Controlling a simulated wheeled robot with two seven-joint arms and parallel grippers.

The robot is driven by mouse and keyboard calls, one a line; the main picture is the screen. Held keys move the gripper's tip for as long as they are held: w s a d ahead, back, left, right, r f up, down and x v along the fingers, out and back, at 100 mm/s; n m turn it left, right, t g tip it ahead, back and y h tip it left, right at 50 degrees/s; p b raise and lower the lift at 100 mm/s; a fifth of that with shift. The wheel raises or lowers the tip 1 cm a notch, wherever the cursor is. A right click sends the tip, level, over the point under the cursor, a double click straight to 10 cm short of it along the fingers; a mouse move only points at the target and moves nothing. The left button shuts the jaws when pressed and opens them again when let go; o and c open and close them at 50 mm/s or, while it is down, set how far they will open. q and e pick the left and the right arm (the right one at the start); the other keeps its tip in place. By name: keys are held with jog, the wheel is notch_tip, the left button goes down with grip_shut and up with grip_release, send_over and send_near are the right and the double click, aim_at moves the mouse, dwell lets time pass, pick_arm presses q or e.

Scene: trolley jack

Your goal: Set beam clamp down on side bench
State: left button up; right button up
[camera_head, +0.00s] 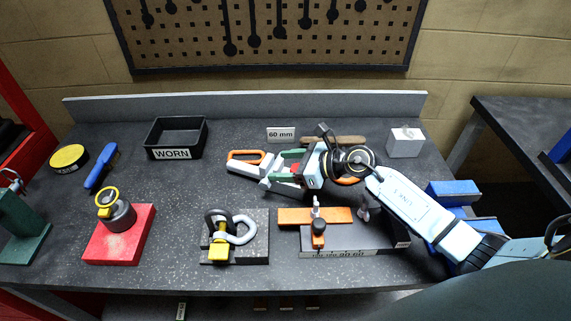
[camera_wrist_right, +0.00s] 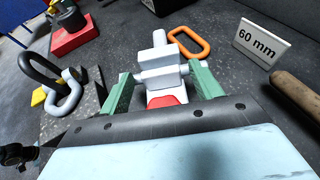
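The beam clamp (camera_head: 273,170) has a pale grey-white body, an orange loop and a red part; it lies at the middle of the main bench. In the right wrist view its white body (camera_wrist_right: 160,68) sits between green fingertips. My right gripper (camera_head: 300,167) comes in from the right and is closed around the clamp, with its fingertips (camera_wrist_right: 163,85) meeting the ends of the white crossbar. Whether the clamp is clear of the bench I cannot tell. The side bench (camera_head: 516,112) is at the far right, partly cut off.
A 60 mm sign (camera_head: 281,134) and a brown handle (camera_head: 346,139) are behind the clamp. A black WORN tray (camera_head: 157,137), white block (camera_head: 406,142), shackle plate (camera_head: 259,240), orange-topped fixture (camera_head: 297,216) and red block (camera_head: 105,247) stand around. Blue blocks (camera_head: 452,190) lie beneath my right arm.

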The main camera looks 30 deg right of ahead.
jog(key=shift+r, duration=0.15)
jog(key=p+v, duration=0.2)
jog(key=v, duration=1)
jog(key=shift+r, duration=0.1)
